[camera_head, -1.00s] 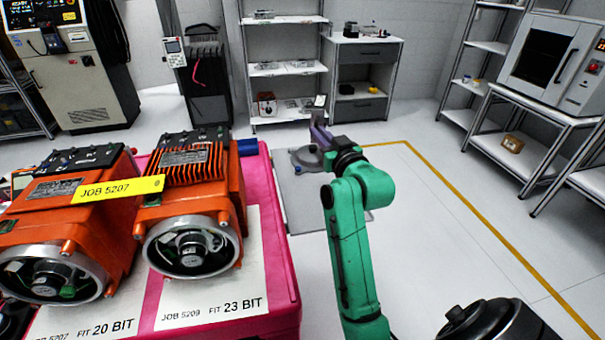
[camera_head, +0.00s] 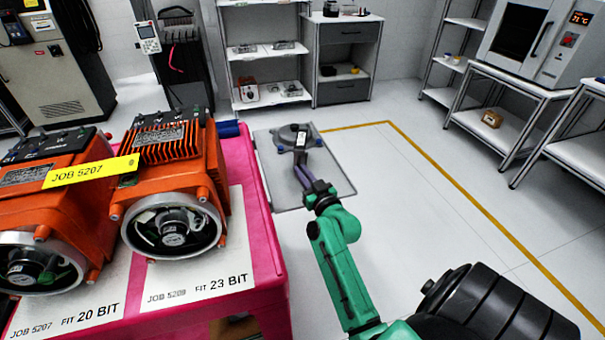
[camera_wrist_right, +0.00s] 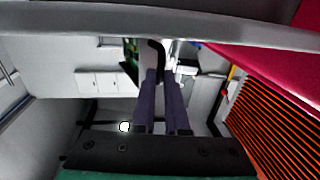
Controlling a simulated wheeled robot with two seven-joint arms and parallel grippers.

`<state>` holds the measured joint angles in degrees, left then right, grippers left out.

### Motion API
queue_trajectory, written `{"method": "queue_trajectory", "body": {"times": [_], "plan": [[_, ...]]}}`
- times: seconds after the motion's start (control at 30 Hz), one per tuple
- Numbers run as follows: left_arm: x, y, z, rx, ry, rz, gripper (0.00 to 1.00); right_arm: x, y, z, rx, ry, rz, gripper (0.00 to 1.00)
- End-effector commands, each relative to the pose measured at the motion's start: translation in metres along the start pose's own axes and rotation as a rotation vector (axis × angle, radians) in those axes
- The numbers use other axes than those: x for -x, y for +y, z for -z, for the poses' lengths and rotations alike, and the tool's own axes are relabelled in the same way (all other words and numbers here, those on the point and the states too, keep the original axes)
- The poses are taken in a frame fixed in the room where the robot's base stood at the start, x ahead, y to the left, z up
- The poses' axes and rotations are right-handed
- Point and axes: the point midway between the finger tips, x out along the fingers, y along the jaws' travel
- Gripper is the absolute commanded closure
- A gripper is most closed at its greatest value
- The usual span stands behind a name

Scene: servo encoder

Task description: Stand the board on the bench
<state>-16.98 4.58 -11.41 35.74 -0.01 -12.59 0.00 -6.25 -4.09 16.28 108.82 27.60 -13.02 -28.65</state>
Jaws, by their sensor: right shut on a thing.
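My right gripper (camera_head: 299,157) has purple fingers on the green arm. It is shut and appears above the grey mat or panel, right of the pink bench (camera_head: 263,235). A small dark and pale piece, apparently the board (camera_head: 301,139), shows at its fingertips, overlapping a round grey object in the picture. In the right wrist view the two fingers (camera_wrist_right: 158,76) run close together, with a green and black edge (camera_wrist_right: 131,58) just beyond their tips. The board's full outline and tilt cannot be told. My left gripper is not in view.
Orange servo units (camera_head: 168,190) with round open fronts stand on the bench, by paper sheets marked 20 BIT and 23 BIT (camera_head: 200,285). A yellow JOB 5207 tag (camera_head: 90,173) lies across them. Shelves (camera_head: 265,50) stand behind. Open floor (camera_head: 420,200) lies right.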

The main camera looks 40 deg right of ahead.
Motion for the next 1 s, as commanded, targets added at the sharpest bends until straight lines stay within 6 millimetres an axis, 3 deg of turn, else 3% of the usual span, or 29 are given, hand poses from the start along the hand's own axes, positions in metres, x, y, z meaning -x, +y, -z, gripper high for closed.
{"method": "queue_trajectory", "body": {"times": [0.13, 0.2, 0.23, 0.57, 0.67, 1.0], "plan": [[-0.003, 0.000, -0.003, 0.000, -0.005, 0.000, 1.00, 0.000, 0.000, -0.002, 0.001, 0.002, 0.000, 1.00], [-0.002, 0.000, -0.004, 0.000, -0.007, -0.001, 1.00, 0.000, 0.000, -0.002, 0.000, 0.000, 0.000, 0.65], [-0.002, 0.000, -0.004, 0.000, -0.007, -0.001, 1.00, 0.000, 0.000, -0.002, 0.000, 0.000, 0.000, 0.58], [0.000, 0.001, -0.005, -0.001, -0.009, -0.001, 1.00, 0.000, 0.000, 0.001, -0.001, 0.001, 0.000, 0.58], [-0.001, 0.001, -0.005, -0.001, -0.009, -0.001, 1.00, 0.008, 0.000, -0.001, 0.001, -0.002, 0.000, 0.58], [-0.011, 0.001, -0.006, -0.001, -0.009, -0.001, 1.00, 0.092, 0.000, -0.002, 0.002, -0.004, 0.001, 0.58]]}}
